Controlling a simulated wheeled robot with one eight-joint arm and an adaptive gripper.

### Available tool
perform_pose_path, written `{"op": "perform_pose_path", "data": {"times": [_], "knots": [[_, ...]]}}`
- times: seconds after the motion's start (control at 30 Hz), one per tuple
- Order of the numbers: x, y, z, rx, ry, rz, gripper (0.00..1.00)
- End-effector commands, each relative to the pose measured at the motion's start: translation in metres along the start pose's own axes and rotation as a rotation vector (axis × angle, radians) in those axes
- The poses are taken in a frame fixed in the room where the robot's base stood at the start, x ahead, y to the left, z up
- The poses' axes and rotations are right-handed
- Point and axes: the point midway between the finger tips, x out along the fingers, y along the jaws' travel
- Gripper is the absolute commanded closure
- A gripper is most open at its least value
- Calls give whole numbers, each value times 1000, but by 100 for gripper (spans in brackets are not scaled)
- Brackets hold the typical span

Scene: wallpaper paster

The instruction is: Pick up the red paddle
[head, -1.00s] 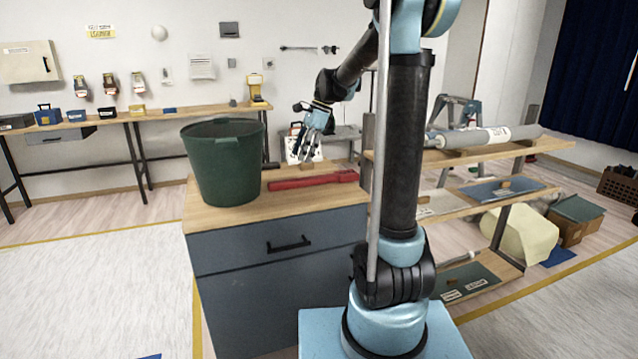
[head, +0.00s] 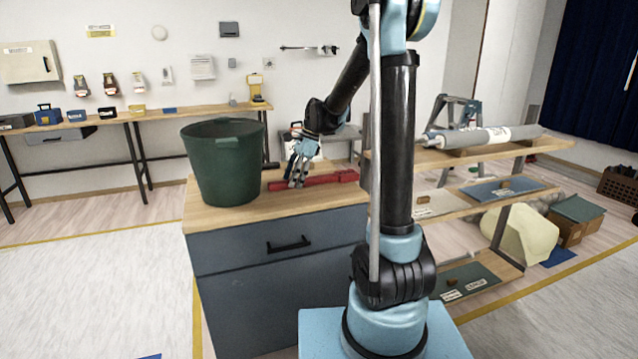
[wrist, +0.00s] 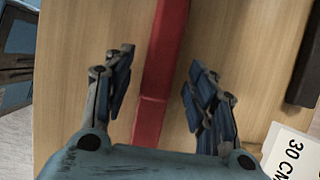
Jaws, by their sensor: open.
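The red paddle (head: 325,180) lies flat on the wooden top of the grey cabinet, to the right of the green bucket. In the wrist view the paddle (wrist: 162,75) runs as a long red bar between the two fingers of my gripper (wrist: 158,88). The fingers are open, one on each side of the bar, with a gap on both sides. In the head view my gripper (head: 297,180) is low over the left part of the paddle and hides some of it. Whether the fingertips touch the wood is not clear.
The green bucket (head: 225,165) stands close to the left of my gripper. A label reading 30 CM (wrist: 290,150) and a dark bar (wrist: 306,75) lie on the right in the wrist view. A shelf rack (head: 470,155) stands right of the cabinet.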

Motion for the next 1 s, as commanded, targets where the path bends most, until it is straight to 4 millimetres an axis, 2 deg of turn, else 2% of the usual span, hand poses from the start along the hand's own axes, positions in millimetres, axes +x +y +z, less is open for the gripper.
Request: {"op": "perform_pose_path", "data": {"times": [0.17,0.37,0.4,0.77,1.0], "knots": [[0,0,0,0,0,0,48],[0,0,0,0,0,0,94],[0,0,0,0,0,0,96],[-3,1,0,0,0,0,96],[-30,3,9,-1,0,0,96]]}}
